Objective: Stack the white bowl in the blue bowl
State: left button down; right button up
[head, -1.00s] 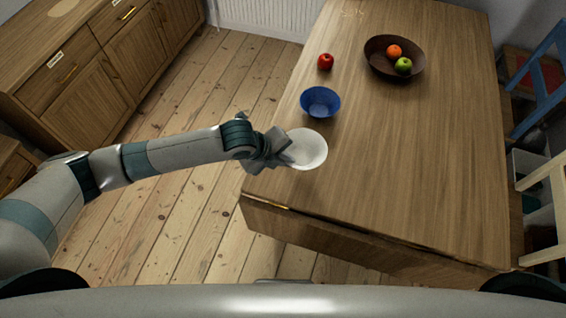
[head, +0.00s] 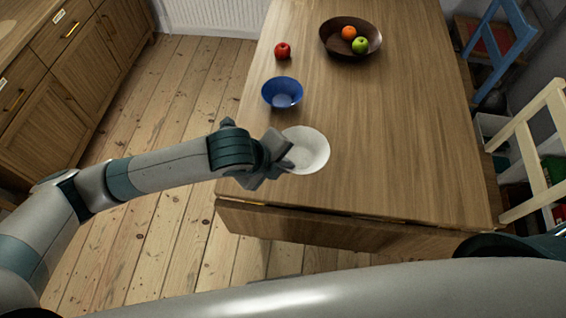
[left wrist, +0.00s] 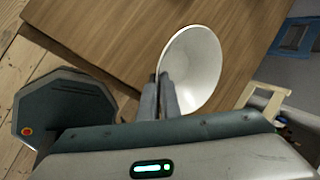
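The white bowl (head: 308,150) is by the near left part of the table, its inside facing up towards the head camera. My left gripper (head: 284,158) is shut on its left rim. In the left wrist view the two fingers (left wrist: 159,100) pinch the rim of the white bowl (left wrist: 194,70). How high the bowl is above the tabletop is hard to tell. The blue bowl (head: 282,92) stands upright and looks empty on the table, behind and slightly left of the white bowl, with a gap between them. My right gripper is out of view.
The wooden table (head: 400,130) is clear to the right of the bowls. A red apple (head: 282,51) lies behind the blue bowl. A brown bowl (head: 335,47) holds an orange and a green apple. Chairs (head: 530,150) stand on the right, drawers (head: 75,90) on the left.

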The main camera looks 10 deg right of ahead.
pick_arm(q)
jog(key=shift+a, duration=0.1)
dwell(0.6)
jog(key=a+r+n+g+y, duration=0.1)
jog(key=a+r+n+y, duration=0.2)
jog(key=a+n, duration=0.6)
jog(key=w+a+r+n+g+y+b, duration=0.1)
jog(key=a+r+n+y, duration=0.3)
jog(key=a+n, duration=0.5)
jog(key=a+r+n+g+y+b, duration=0.1)
jog(key=a+r+n+y, duration=0.3)
jog(key=a+n, duration=0.5)
jog(key=shift+w+r+n, duration=0.25)
jog(key=shift+r+n, duration=0.1)
jog(key=shift+n, duration=0.85)
jog(key=shift+w+a, duration=0.1)
